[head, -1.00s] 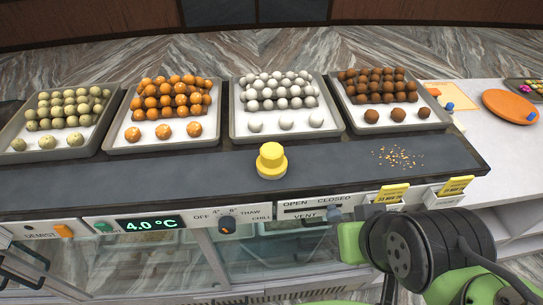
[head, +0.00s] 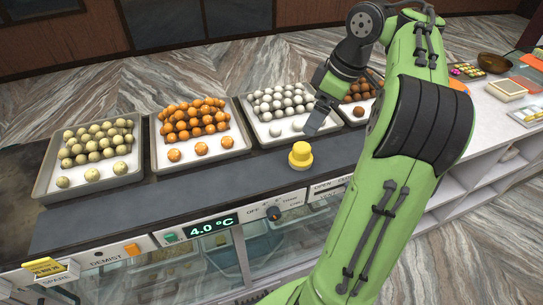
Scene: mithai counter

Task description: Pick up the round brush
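A yellow, round, knob-topped object (head: 300,155) with a wider base stands upright on the dark ledge in front of the trays. It looks like the round brush; its bristles cannot be seen. My gripper (head: 316,122) is above and slightly right of it, over the front of the tray of white sweets, and apart from the brush. My gripper points downward and is seen from behind, so its finger gap is not clear. Nothing shows held in it.
Trays of pale green (head: 47,182), orange (head: 160,160), white (head: 252,132) and brown sweets (head: 360,118) stand close behind the ledge. My green arm covers the ledge's right part. The ledge left of the brush is clear. A control panel (head: 155,243) runs below.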

